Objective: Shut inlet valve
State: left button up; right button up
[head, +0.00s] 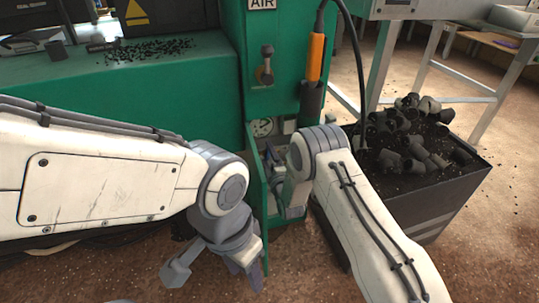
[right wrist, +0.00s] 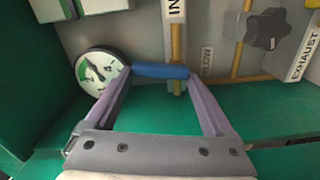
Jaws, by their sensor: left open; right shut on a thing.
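The inlet valve's blue handle (right wrist: 160,71) lies crosswise over a vertical yellow pipe (right wrist: 176,42) in the right wrist view. A white label starting "IN" (right wrist: 174,10) is above it, partly cut off. My right gripper (right wrist: 160,74) is shut on the blue handle, with a fingertip at each end of it. In the head view my right gripper (head: 288,203) reaches into the low open compartment of the green machine, and my wrist hides the handle. My left gripper (head: 213,279) is open and empty, low in front of the machine.
A round gauge (right wrist: 102,72) is left of the handle. A dark star knob (right wrist: 268,28) and an "EXHAUST" label (right wrist: 304,56) are at the right. The open green door (head: 257,215) stands between my grippers. A dark bin (head: 440,205) of black pipe pieces is at the right.

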jog(key=shift+s+a+f+n, duration=0.15)
jog(key=shift+a+n, duration=0.05)
jog(key=shift+n, duration=0.9)
jog(key=o, duration=1.1)
jog(key=shift+s+d+p, duration=0.1)
jog(key=shift+s+p, duration=0.15)
jog(key=shift+p, duration=0.2)
jog(key=shift+p+v, duration=1.85)
jog(key=shift+v, duration=3.15)
